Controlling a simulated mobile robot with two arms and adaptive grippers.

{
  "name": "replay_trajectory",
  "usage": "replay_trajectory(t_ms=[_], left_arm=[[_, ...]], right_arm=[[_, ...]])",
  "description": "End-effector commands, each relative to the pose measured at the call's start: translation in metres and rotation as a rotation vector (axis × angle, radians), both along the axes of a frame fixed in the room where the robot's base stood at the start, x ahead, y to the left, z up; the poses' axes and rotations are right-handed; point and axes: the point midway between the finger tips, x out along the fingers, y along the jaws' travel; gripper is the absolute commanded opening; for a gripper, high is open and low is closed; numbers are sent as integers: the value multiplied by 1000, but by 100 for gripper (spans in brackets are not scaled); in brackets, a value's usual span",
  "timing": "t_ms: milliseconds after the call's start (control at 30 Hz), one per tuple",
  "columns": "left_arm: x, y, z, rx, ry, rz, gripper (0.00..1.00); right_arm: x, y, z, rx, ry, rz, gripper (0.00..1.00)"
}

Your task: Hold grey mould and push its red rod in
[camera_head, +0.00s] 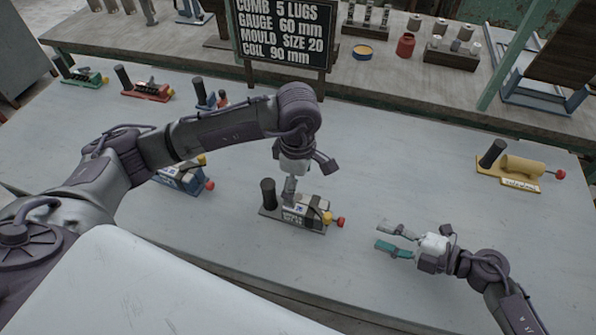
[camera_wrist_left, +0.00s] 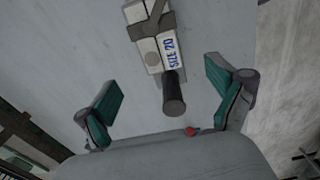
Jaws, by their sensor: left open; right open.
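The grey mould (camera_head: 305,221) stands on the table in front of the left arm, with a black upright handle (camera_head: 267,193) at its left end. A yellow knob and a red rod knob (camera_head: 340,222) stick out at its right end. My left gripper (camera_head: 289,195) is open, pointing down over the mould and hiding part of it. The left wrist view shows a mould block (camera_wrist_left: 152,48) marked SIZE 20, with a black post between the spread fingers; contact cannot be told. My right gripper (camera_head: 382,238) is open and empty, right of the red knob and apart from it.
A blue mould (camera_head: 182,179) stands left, partly behind my left arm. Green (camera_head: 85,77), red (camera_head: 147,91) and another blue mould (camera_head: 207,101) stand farther back. A yellow mould (camera_head: 522,170) is at right. A sign (camera_head: 283,34) reads MOULD SIZE 20. The table's right middle is clear.

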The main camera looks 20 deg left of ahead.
Motion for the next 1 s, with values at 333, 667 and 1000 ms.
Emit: replay_trajectory(t_ms=[333,667,1000], left_arm=[[-1,0,-68,-1,5,1,94],[0,-1,-95,-2,1,0,94],[0,0,-96,-3,1,0,82]], right_arm=[[0,0,0,0,0,0,42],[0,0,0,0,0,0,42],[0,0,0,0,0,0,42]])
